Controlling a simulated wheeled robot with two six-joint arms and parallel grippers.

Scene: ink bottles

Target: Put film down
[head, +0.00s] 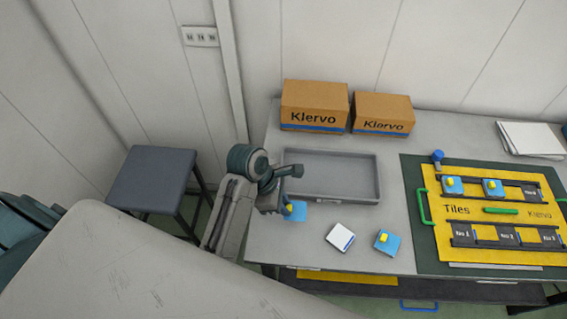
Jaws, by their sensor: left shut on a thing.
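My left gripper (284,207) is low over the left part of the grey table, in front of the grey tray. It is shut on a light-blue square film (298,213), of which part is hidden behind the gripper. I cannot tell whether the film touches the table. A white square tile (340,237) with a blue edge lies to its right. A blue square with a yellow tab (387,242) lies further right. My right gripper is not in view.
The grey tray (335,199) looks empty. Two Klervo boxes (314,106) (383,115) stand behind it. A yellow Tiles board (470,212) on a dark green mat (420,262) fills the right. A dark stool (150,178) stands left, and white sheets (531,139) lie at the back right.

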